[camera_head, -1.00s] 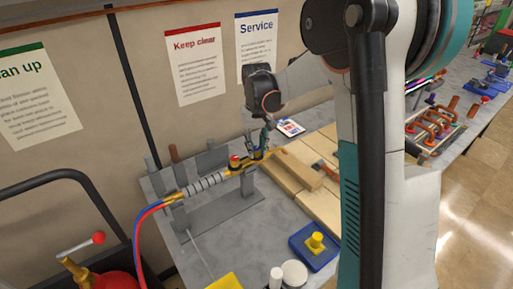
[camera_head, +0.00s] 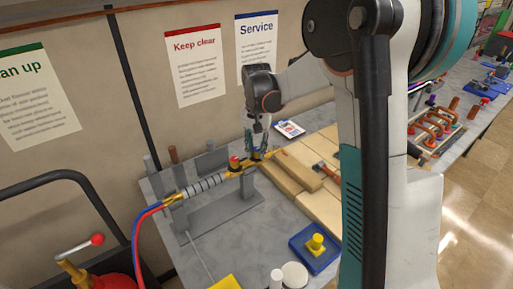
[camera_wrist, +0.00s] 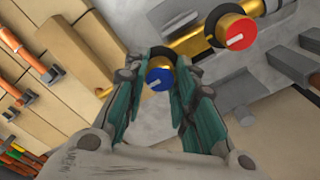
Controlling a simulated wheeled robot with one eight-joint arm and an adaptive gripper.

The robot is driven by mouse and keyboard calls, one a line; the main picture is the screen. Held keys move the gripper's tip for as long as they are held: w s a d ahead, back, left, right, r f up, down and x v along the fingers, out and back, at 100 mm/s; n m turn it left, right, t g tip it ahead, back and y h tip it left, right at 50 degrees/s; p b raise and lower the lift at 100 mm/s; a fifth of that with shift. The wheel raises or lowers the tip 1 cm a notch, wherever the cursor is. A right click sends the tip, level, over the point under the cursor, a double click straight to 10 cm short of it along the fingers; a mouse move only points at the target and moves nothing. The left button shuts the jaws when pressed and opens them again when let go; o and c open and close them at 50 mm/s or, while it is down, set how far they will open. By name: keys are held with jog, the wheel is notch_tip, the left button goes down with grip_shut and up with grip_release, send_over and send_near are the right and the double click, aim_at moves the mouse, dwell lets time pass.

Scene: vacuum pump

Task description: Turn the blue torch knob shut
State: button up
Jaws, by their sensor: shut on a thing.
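The torch (camera_head: 210,183) lies level on a grey stand, with red and blue hoses at its left end. It has a red knob (camera_head: 234,161) and a blue knob. In the wrist view the blue knob (camera_wrist: 159,78), with a white pointer line, sits between the teal fingers of my gripper (camera_wrist: 160,70). The fingers close on its two sides. The red knob (camera_wrist: 236,34) is to the upper right, clear of the fingers.
Wooden boards (camera_head: 300,180) lie right of the torch. A blue tray (camera_head: 304,252) with a yellow part and white containers stand at the front. Grey upright pieces (camera_head: 211,158) stand behind the torch. A card (camera_head: 290,129) lies at the back. Bare grey bench shows in front of the stand.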

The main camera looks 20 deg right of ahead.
aim_at(256, 149)
jog(key=o, duration=1.1)
jog(key=shift+r, duration=0.1)
notch_tip(256, 149, up, 12)
jog(key=shift+f, duration=0.1)
jog(key=s+a+f+n+t+b, duration=0.1)
jog(key=s+a+n+t+b, duration=0.3)
jog(key=s, duration=0.9)
jog(key=s+a+f+n+t+b, duration=0.1)
jog(key=s+f+b, duration=0.1)
jog(key=s+f, duration=0.1)
jog(key=s+a+f+n+t+b, duration=0.1)
jog(key=s+f, duration=0.2)
jog(key=s, duration=0.3)
jog(key=s+a+f+t+b, duration=0.1)
jog(key=s+a+f+b, duration=0.1)
jog(key=s+f, duration=0.2)
jog(key=shift+s+f+n+b, duration=0.1)
jog(key=shift+s+n+b, duration=0.1)
jog(key=shift+n+b, duration=0.15)
